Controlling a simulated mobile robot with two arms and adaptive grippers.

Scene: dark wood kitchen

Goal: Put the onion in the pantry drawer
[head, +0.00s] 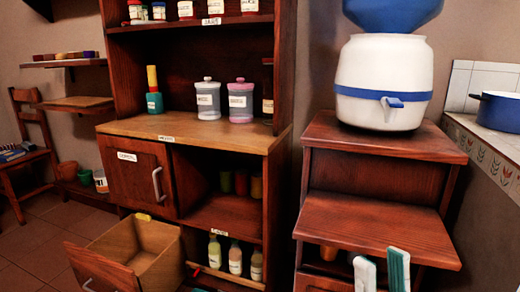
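The pantry drawer (123,278) is pulled open at the lower left of the cabinet. The part of its wooden inside (150,243) that shows looks empty, with a small yellow piece at its back edge. I see no onion in the head view. My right gripper (381,264) is at the bottom right edge, in front of the small wooden cabinet and well to the right of the drawer. Its two teal fingertips stand apart with nothing visible between them. Its lower part is cut off by the frame. My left gripper does not show.
A wooden pantry cabinet (190,130) holds jars and bottles, with a closed door (135,172) above the drawer. A white water dispenser (384,75) stands on the small cabinet (380,140). A blue pot (498,111) is on the tiled counter. A chair (30,120) is at the far left.

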